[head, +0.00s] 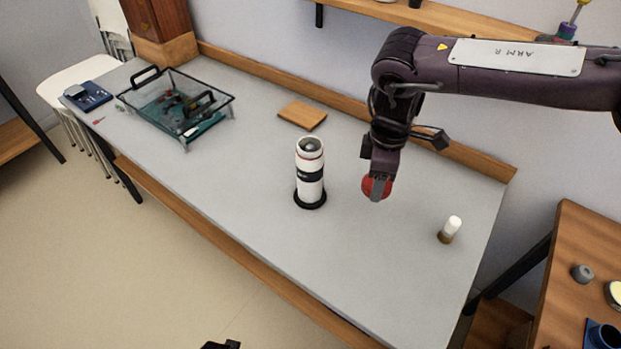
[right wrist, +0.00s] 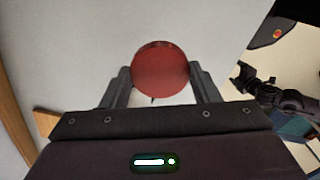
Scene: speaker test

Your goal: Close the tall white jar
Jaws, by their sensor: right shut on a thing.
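The tall white jar (head: 310,173) stands upright on the grey table, with black bands, a black base ring and a dark top. My right gripper (head: 378,190) is shut on a round red thing, perhaps a lid (right wrist: 160,69), held above the table to the right of the jar and apart from it. In the right wrist view the red disc (head: 370,186) sits between the two fingers. A small black part at the bottom edge of the head view may be my left gripper (head: 222,345); its jaws do not show.
A small white-topped brown bottle (head: 450,229) stands near the table's right end. A flat wooden block (head: 302,115) lies behind the jar. A glass-sided tray (head: 205,128) with black handles is at the left. The table (head: 250,205) is clear around the jar.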

